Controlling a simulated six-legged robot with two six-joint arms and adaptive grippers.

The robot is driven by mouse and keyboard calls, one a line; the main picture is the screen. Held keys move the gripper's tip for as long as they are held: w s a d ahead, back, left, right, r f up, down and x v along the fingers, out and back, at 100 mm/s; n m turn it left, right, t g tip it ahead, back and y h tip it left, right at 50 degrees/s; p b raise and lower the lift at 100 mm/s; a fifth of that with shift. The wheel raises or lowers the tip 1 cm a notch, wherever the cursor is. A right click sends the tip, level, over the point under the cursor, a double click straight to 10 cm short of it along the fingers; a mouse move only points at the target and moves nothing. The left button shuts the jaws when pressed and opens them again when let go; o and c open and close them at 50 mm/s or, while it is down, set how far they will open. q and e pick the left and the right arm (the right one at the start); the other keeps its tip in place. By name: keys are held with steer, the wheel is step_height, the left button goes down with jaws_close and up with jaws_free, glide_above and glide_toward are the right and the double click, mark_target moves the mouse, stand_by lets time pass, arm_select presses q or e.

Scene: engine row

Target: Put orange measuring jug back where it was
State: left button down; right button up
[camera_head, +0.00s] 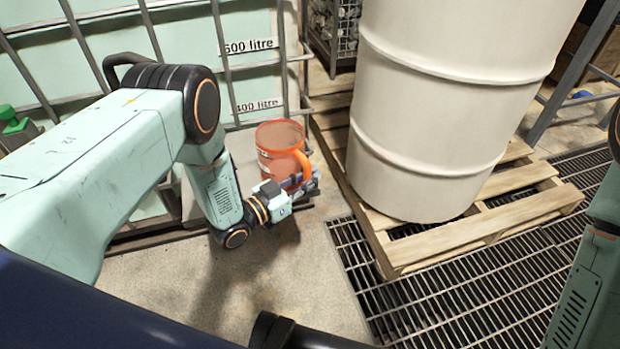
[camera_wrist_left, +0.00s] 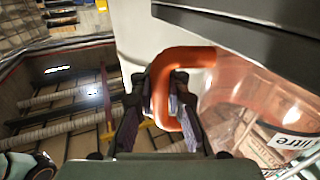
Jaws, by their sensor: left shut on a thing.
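The orange measuring jug (camera_head: 281,147) is see-through, with an orange rim and handle. In the head view it is in front of the caged tank, roughly upright. My left gripper (camera_head: 301,184) is shut on the jug's handle, at its lower right. In the left wrist view the gripper fingers (camera_wrist_left: 163,100) close on either side of the orange handle (camera_wrist_left: 180,62), and the jug's clear wall (camera_wrist_left: 245,95) is at the right. I cannot tell whether the jug's base touches anything. My right gripper is not in view; only part of my right arm shows at the right edge.
A large cream drum (camera_head: 440,100) stands on a wooden pallet (camera_head: 480,228) right of the jug. The caged tank (camera_head: 245,60) with litre marks is behind. A floor grating (camera_head: 470,300) lies in front of the pallet. Bare concrete (camera_head: 270,290) is free below my left gripper.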

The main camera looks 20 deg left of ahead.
arm_select(q)
steer(key=shift+f, duration=0.15)
steer(key=c, duration=1.3)
jaws_free()
steer(key=shift+c, duration=0.2)
steer(key=shift+s+a+r, duration=0.1)
steer(key=shift+r, duration=0.15)
steer(key=p+v, duration=0.4)
steer(key=v, duration=0.8)
steer(key=s+d+f+n+g+y, duration=0.35)
steer(key=s+f+g+y, duration=0.3)
steer(key=s, duration=0.25)
steer(key=s+a+n+g+y, duration=0.1)
steer(key=s+g, duration=0.3)
steer(key=s, duration=0.5)
steer(key=s+a+r+n+g+y, duration=0.1)
steer(key=s+g, duration=0.3)
steer(key=s, duration=0.6)
steer(key=shift+s+a+r+n+y, duration=0.2)
steer(key=shift+a+r+n+y, duration=0.1)
steer(key=shift+a+n+y, duration=0.5)
